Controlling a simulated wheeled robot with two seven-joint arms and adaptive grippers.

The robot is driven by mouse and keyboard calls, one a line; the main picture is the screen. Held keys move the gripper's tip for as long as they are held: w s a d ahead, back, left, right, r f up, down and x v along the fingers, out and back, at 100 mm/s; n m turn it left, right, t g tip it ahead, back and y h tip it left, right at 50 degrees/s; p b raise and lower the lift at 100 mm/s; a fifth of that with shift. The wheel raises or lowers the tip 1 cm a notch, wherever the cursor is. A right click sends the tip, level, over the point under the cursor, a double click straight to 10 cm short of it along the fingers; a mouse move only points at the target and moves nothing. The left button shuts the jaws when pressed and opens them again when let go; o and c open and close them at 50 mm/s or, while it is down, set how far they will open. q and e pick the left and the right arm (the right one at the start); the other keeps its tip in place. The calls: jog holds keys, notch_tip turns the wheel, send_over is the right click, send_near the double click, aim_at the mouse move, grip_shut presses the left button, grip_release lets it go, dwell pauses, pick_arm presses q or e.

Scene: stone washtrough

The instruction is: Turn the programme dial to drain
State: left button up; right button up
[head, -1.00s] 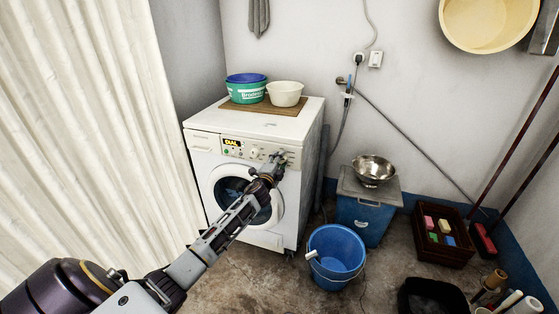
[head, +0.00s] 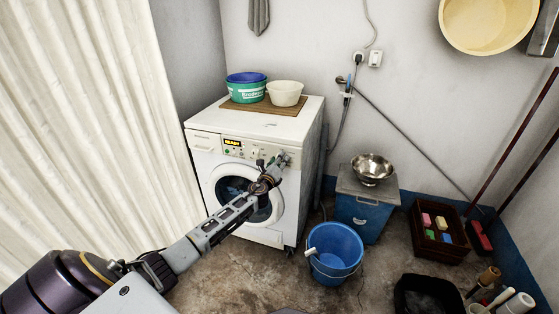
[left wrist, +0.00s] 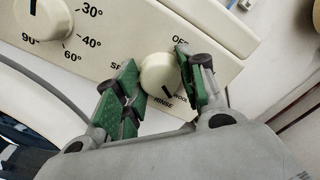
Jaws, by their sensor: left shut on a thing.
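The white washing machine (head: 268,236) stands by the back wall, with its control panel at the top front. The programme dial (left wrist: 158,76) is a cream round knob with a dark pointer line at its lower right, near WOOL and RINSE. I see no drain label. My left gripper (left wrist: 161,78) is shut on the dial, one green pad on each side. In the head view, my left gripper (head: 279,163) covers the dial. The small display (head: 233,143) seems to read READY. My right gripper is not in view.
A temperature knob (left wrist: 42,16) sits left of the dial. Green (head: 246,92) and cream (head: 285,94) basins stand on the machine. A blue bucket (head: 335,262) and a blue box (head: 360,217) with a steel bowl (head: 372,167) stand to its right. A curtain (head: 85,120) hangs at left.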

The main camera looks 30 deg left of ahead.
pick_arm(q)
jog(key=shift+d+m+p, duration=0.2)
jog(key=shift+m+p, duration=3.9)
jog(key=shift+m, duration=3.8)
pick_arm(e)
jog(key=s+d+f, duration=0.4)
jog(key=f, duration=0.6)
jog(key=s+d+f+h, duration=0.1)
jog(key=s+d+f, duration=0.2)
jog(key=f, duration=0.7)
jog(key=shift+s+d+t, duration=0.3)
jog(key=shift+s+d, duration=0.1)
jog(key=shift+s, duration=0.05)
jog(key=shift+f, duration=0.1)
pick_arm(q)
jog(key=o, duration=1)
